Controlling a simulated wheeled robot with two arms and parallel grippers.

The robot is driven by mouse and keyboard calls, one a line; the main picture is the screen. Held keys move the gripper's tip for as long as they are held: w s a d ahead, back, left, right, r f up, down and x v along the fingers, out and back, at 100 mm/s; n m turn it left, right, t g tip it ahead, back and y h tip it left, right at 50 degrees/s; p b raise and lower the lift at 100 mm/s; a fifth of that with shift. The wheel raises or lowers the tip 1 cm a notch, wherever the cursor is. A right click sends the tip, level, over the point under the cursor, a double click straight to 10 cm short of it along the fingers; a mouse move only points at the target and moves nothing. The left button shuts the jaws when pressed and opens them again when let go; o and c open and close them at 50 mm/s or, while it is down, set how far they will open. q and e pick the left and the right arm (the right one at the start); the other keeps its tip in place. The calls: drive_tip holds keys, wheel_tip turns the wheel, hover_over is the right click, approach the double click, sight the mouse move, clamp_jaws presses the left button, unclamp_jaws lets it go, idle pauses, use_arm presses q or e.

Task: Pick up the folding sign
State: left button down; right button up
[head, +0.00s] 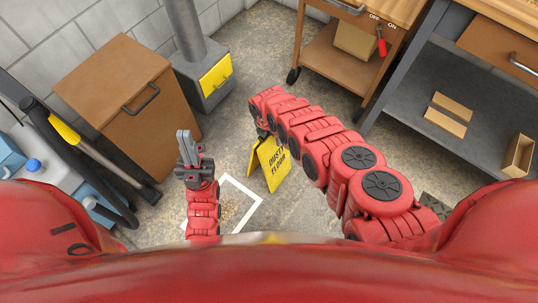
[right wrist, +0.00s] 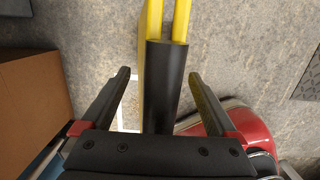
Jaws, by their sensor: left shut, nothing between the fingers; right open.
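The yellow folding sign (head: 268,164), lettered "DUSTY FLOOR", stands on the concrete floor in the middle of the head view. My right gripper (right wrist: 158,97) is open in the right wrist view, with one finger on each side of the sign's black top piece (right wrist: 165,85). The sign's yellow panels (right wrist: 168,18) show beyond that piece. In the head view my right arm hides most of its gripper at the sign's top. My left gripper (head: 184,138) is shut and empty, left of the sign and apart from it.
A white outline (head: 240,184) marks the floor left of the sign. A brown cabinet (head: 125,95) and a grey machine with a yellow panel (head: 213,78) stand at the back left. A wooden cart (head: 334,75) and a workbench (head: 440,95) stand at the right.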

clamp_jaws()
idle(0.5)
